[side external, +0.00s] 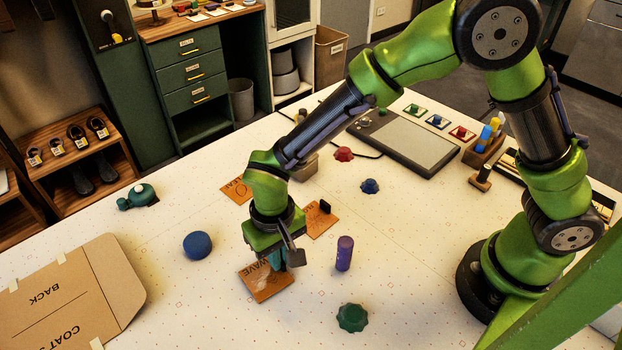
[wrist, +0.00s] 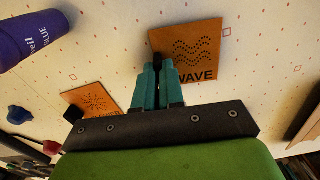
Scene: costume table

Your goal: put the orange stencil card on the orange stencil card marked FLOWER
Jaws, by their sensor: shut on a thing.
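My gripper (side external: 284,262) is low over the near middle of the table, its teal fingers shut on a small black handle of the orange stencil card marked WAVE (side external: 262,285). In the wrist view the fingers (wrist: 158,68) meet at that handle, at the edge of the WAVE card (wrist: 200,45). I cannot tell whether the card touches the table. A second orange card (side external: 318,222) with an upright black handle lies just behind my gripper; a radial dot pattern shows on it in the wrist view (wrist: 98,100). A third orange card (side external: 236,190) lies farther back left.
Red (side external: 344,154) and blue (side external: 370,186) knobs sit behind. A cardboard sheet (side external: 80,290) covers the near left; table between is clear.

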